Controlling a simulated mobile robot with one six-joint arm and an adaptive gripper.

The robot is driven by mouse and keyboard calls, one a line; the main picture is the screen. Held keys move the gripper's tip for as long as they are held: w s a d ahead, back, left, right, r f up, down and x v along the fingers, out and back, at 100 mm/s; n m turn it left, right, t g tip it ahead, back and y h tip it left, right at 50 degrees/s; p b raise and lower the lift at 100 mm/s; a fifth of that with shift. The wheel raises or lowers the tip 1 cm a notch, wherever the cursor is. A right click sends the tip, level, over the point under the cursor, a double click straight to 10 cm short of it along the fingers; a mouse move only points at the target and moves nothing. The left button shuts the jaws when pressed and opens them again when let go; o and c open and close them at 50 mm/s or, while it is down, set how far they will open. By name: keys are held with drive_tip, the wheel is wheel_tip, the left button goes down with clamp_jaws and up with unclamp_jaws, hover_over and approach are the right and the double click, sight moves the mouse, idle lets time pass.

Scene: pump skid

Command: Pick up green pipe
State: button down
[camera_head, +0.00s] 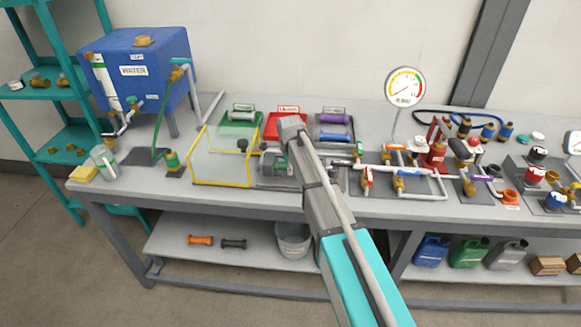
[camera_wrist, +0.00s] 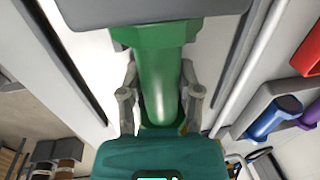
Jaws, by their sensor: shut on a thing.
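The green pipe (camera_wrist: 158,80) fills the middle of the wrist view, with a wide faceted collar at its upper end. My gripper (camera_wrist: 160,103) has a grey finger on each side of the pipe and is shut on it. A dark grey part (camera_wrist: 150,10) borders the collar at the top; I cannot tell whether they touch. In the head view my gripper (camera_head: 285,160) is low at the bench, right of the yellow-edged clear guard, and a bit of the green pipe (camera_head: 281,165) shows there. My arm hides much of this spot.
Behind are a green tray (camera_head: 229,122), a red tray (camera_head: 272,131) and a grey tray (camera_head: 322,137) with a purple pipe (camera_head: 336,118) and a blue pipe (camera_head: 335,136). The clear guard (camera_head: 220,155) stands left. Valves and piping (camera_head: 400,180) crowd the right.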

drive_tip(key=shift+r, duration=0.1)
wheel_tip(320, 180, up, 2)
drive_tip(key=p, duration=0.2)
drive_tip(key=shift+r+p, duration=0.25)
drive_tip(key=shift+p, duration=0.15)
drive_tip(key=s+d+r+p, duration=0.6)
drive_tip(key=s+r+p, duration=0.4)
drive_tip(key=s, duration=0.2)
drive_tip(key=shift+s+r, duration=0.15)
drive_tip(key=shift+s, duration=0.1)
drive_tip(key=shift+s, duration=0.1)
idle(0.4)
